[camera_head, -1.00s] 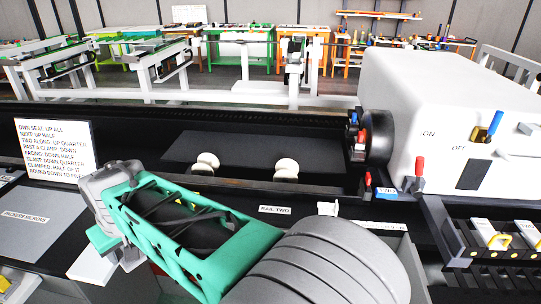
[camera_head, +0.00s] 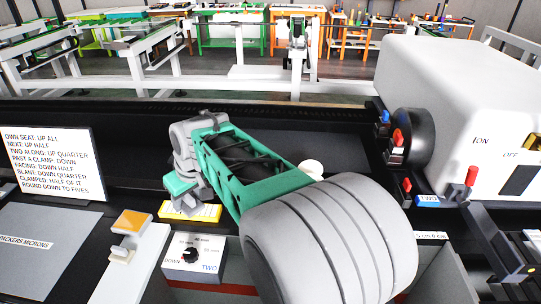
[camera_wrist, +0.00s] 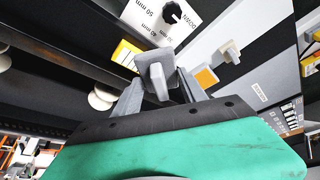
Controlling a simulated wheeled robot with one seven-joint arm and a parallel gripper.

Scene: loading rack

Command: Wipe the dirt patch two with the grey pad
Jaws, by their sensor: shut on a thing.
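My gripper (camera_wrist: 157,72) is shut on a small grey block, which looks like the grey pad (camera_wrist: 156,80), in the wrist view. The pad is held between the two grey fingers and faces the camera. I cannot pick out dirt patch two for certain in either view. Whether the pad touches any surface cannot be told.
An instruction sign (camera_head: 48,160) stands at left. A white machine housing (camera_head: 450,110) fills the right.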

